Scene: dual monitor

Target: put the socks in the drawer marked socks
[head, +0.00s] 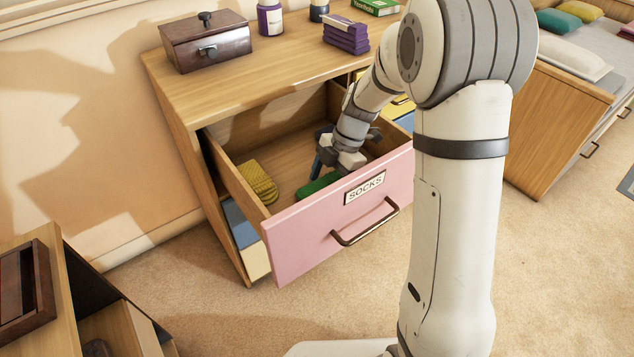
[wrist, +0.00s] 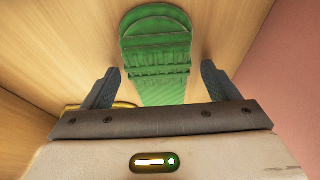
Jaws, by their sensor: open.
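The drawer marked SOCKS (head: 300,240) has a pink front with a dark handle and is pulled open from a wooden dresser. A yellow knitted sock bundle (head: 258,182) lies inside it at the left. A green sock bundle (head: 318,186) lies on the drawer floor near the front, partly hidden by my gripper in the head view. My gripper (head: 330,158) is down inside the drawer. In the wrist view the green bundle (wrist: 157,55) lies ahead of the open fingers (wrist: 160,88), between their lines. A yellow edge (wrist: 105,106) shows behind the left finger.
On the dresser top (head: 240,85) stand a dark wooden box (head: 206,42), a purple-labelled bottle (head: 270,18), a folded purple stack (head: 346,36) and a green box (head: 375,6). Pink drawer front and side walls surround my gripper closely. A bed (head: 570,90) stands at the right.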

